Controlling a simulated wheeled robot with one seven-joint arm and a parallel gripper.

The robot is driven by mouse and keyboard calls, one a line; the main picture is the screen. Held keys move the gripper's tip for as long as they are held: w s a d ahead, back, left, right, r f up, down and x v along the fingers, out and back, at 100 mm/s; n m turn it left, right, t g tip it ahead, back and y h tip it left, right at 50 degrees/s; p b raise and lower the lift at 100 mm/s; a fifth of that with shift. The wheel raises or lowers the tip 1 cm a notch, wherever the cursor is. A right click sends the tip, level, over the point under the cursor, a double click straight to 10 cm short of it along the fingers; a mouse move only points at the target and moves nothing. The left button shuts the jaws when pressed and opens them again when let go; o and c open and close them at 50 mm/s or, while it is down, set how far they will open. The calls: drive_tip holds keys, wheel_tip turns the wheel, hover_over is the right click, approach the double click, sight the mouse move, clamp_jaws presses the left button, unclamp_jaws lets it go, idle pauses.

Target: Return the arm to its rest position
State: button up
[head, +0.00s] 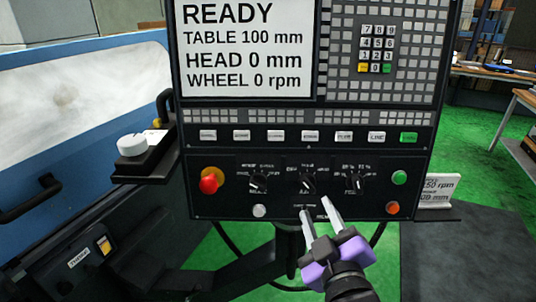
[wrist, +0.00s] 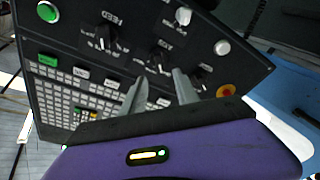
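My gripper (head: 317,219) is purple with two pale grey fingers. In the head view it is in front of the lower part of the control panel (head: 225,206), below the row of rotary knobs. Its fingers are spread apart with nothing between them. In the wrist view the gripper (wrist: 158,86) also shows, its two fingers apart against the panel face. I cannot tell whether a fingertip touches the panel. My wrist runs down to the bottom edge of the head view.
The screen (head: 247,45) reads READY, TABLE 100 mm, HEAD 0 mm, WHEEL 0 rpm. A red button (head: 208,184) and a black side shelf with a white dial (head: 131,145) are at left. A white card (head: 437,190) stands at right. Green floor (head: 470,150) is open beyond.

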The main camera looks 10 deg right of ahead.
drive_tip(key=s+f+m+g, duration=0.1)
drive_tip(key=s+f, duration=0.3)
drive_tip(key=s, duration=0.7)
drive_tip(key=s+f+m+y, duration=0.1)
drive_tip(key=s+f+m, duration=0.2)
drive_tip(key=s, duration=0.9)
drive_tip(key=s+d+f+m+g+y, duration=0.1)
drive_tip(key=s+f, duration=0.5)
drive_tip(key=s, duration=0.6)
drive_tip(key=shift+s+f+m+g, duration=0.3)
drive_tip(key=shift+f+m, duration=0.1)
drive_tip(key=shift+m, duration=0.4)
drive_tip(key=shift+w, duration=0.1)
